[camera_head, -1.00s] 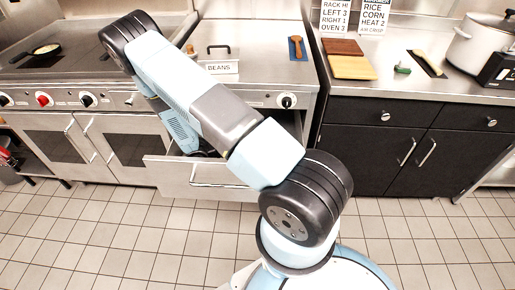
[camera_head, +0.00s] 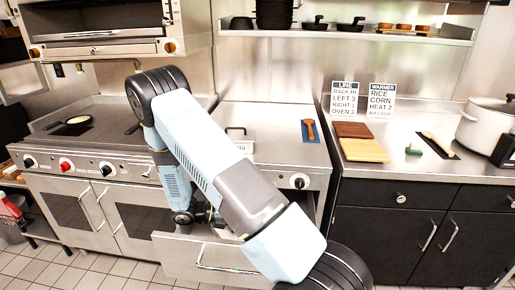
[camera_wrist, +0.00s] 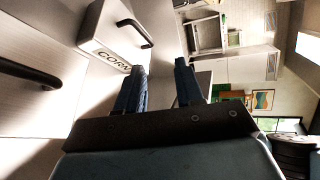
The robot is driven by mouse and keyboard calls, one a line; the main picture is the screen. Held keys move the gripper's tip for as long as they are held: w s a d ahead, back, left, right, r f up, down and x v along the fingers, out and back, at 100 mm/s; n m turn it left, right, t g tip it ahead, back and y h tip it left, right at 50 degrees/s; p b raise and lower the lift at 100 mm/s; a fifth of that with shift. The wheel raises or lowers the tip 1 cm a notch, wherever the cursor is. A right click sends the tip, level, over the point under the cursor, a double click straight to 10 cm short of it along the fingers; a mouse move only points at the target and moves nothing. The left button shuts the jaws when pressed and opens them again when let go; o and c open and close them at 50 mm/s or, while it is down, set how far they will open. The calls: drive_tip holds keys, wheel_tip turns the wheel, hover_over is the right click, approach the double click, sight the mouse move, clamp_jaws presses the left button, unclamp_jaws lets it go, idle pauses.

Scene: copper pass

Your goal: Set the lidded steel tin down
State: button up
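A lidded steel tin with a dark bar handle and a label reading CORN (camera_wrist: 108,56) shows in the wrist view at the upper left, tilted in the picture. My gripper (camera_wrist: 160,66) has its two blue fingers apart with no object visible between them; the left fingertip overlaps the tin's label edge. I cannot tell whether it touches. In the head view my gripper is low by the open drawer (camera_head: 212,262), mostly hidden by my arm. Another steel lid with a dark handle and a label, partly covered by my arm, shows on the counter (camera_head: 237,146).
A griddle range with a pan (camera_head: 76,122) stands at left. A shelf (camera_head: 350,34) crosses above. A second dark handle (camera_wrist: 30,73) shows at left in the wrist view.

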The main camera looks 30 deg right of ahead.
drive_tip(key=s+a+r+m+t+y, duration=0.1)
drive_tip(key=s+r+m+y, duration=0.25)
drive_tip(key=r+m, duration=0.65)
drive_tip(key=s+r+m+t+y, duration=0.15)
drive_tip(key=r+m+y, duration=0.35)
drive_tip(key=r, duration=1)
drive_tip(key=s+a+r+m+t+y, duration=0.3)
drive_tip(key=s+r+m+t+y, duration=0.2)
drive_tip(key=s+r+m, duration=1)
wheel_tip(320, 180, up, 2)
drive_tip(key=s+t, duration=0.1)
drive_tip(key=t, duration=0.2)
